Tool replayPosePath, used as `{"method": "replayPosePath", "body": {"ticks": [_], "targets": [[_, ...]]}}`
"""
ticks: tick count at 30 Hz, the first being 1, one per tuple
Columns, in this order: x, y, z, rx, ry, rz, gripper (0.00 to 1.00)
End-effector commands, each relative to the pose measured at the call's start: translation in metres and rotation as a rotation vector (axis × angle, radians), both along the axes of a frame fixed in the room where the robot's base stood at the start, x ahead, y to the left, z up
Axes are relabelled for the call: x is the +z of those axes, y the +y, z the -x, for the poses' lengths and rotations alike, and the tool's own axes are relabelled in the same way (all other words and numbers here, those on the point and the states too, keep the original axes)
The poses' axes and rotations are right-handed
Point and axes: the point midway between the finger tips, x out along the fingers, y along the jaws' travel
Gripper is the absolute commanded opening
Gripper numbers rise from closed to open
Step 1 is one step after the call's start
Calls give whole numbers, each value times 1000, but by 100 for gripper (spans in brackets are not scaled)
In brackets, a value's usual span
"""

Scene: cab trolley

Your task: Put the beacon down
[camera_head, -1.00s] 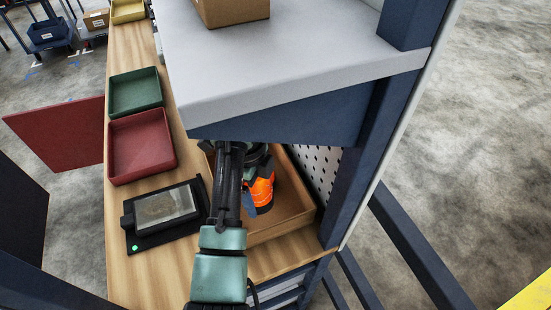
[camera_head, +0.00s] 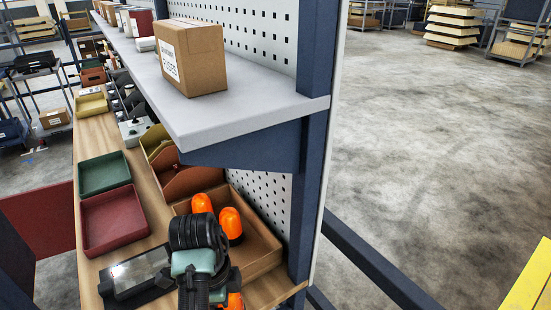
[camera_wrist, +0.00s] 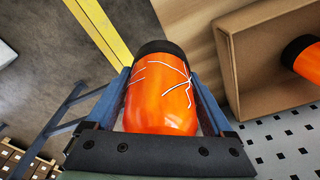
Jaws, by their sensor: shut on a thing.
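The beacon (camera_wrist: 162,95) is orange with a black base and thin white crack-like lines on its dome. My gripper (camera_wrist: 159,78) is shut on it, with a blue finger on each side. The black base points away from the wrist. In the head view part of the held beacon (camera_head: 236,301) shows at the bottom edge, near the front end of the bench, mostly behind my arm. Its height above the bench cannot be told.
A brown bin (camera_head: 262,262) holds other orange beacons (camera_head: 231,226). A device with a screen (camera_head: 140,272) lies left of my arm. Red (camera_head: 113,222) and green (camera_head: 104,173) trays stand farther back. A grey shelf (camera_head: 215,112) with a carton (camera_head: 192,57) overhangs the bin.

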Motion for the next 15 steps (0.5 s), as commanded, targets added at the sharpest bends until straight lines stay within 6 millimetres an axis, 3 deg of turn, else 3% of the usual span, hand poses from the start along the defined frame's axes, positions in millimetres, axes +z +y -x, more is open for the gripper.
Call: {"method": "replayPosePath", "body": {"ticks": [15], "targets": [[-54, -58, 55, 849, 0, 3, 16]]}}
